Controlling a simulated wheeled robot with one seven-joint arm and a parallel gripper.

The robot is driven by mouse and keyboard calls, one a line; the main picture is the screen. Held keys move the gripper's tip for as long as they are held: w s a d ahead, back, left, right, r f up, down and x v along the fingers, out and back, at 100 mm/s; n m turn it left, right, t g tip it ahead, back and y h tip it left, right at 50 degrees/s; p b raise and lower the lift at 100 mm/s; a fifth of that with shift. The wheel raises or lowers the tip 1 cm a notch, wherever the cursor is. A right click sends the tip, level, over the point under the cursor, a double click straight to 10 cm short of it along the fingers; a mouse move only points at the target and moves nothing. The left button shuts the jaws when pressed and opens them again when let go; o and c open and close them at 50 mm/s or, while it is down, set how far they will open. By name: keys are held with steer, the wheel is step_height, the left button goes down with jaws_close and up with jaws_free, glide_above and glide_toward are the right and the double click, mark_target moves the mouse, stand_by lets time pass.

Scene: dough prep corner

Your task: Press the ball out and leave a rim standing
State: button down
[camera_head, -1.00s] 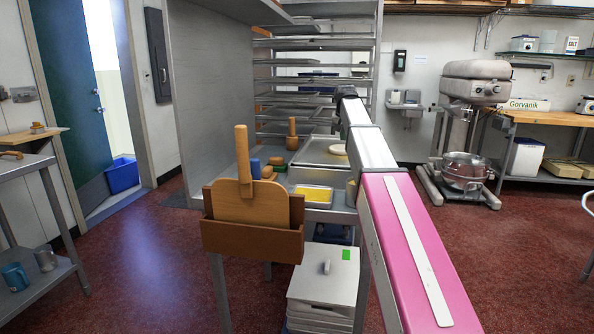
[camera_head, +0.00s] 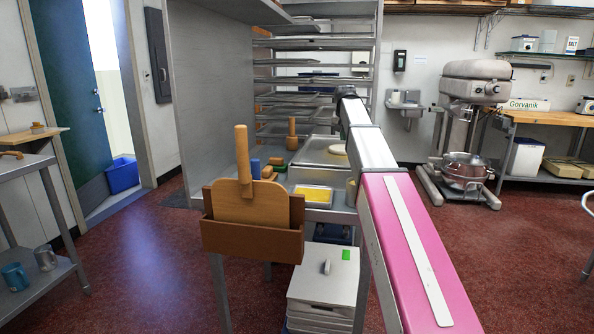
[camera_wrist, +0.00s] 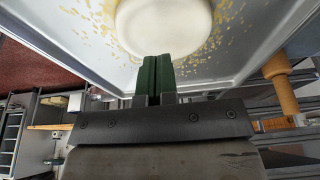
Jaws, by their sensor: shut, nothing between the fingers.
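The dough ball (camera_head: 337,149) is a pale, round, flattened shape on a light tray (camera_head: 318,158) on the steel bench. In the wrist view the dough (camera_wrist: 165,25) fills the top middle, with yellow crumbs scattered around it on the tray (camera_wrist: 235,50). My gripper (camera_wrist: 155,62) shows there as two green fingers held together, empty, with their tips at the dough's near edge. Whether they touch the dough I cannot tell. In the head view my arm hides the gripper. A raised rim on the dough is not clear to see.
A wooden peel (camera_head: 250,200) stands in a brown holder (camera_head: 252,238) at the bench's front left. A yellow-filled container (camera_head: 312,194) and a wooden pestle-like tool (camera_head: 292,134) stand near the tray. A sheet rack (camera_head: 310,75) rises behind. Open floor lies left and right.

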mark_target(343, 149)
steer(key=shift+f, duration=0.15)
steer(key=shift+f, duration=1.5)
steer(key=shift+f, duration=0.25)
stand_by(0.9)
steer(key=shift+r, duration=0.1)
stand_by(0.9)
steer(key=shift+r, duration=1.45)
steer(key=shift+r, duration=2)
